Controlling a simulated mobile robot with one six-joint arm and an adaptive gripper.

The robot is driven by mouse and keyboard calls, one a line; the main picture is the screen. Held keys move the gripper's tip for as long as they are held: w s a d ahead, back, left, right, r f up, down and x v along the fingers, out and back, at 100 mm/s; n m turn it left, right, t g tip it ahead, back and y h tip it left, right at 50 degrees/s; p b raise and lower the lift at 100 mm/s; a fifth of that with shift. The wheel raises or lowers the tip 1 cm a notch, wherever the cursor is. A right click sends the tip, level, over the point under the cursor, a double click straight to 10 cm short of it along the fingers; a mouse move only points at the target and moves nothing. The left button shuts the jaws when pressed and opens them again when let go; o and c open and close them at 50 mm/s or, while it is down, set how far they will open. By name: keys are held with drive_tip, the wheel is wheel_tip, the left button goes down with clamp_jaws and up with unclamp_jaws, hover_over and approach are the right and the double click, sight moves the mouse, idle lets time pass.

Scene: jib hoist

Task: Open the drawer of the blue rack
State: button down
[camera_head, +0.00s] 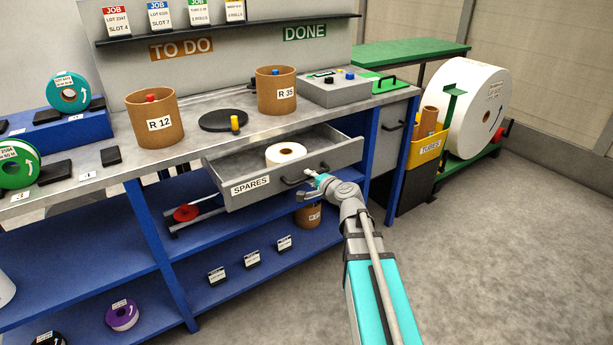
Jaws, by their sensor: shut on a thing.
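The blue rack (155,235) is a bench with a metal top and blue posts and shelves. Its grey drawer (225,198), labelled SPARES, is pulled out from under the top, and I can see down into it. My gripper (314,178) is at the right part of the drawer front, shut on the dark drawer handle (293,182). My gripper partly hides the handle's right end.
Cardboard tubs R 12 (154,119) and R 35 (276,91) stand on the top, with a black disc (222,121) between them. A yellow TUBES bin (424,150) and a big white roll (475,110) stand at the right. The floor at front right is clear.

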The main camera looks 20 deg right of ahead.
drive_tip(key=c, duration=0.6)
unclamp_jaws()
drive_tip(key=shift+w+r+p, duration=0.1)
drive_tip(key=shift+p, duration=0.2)
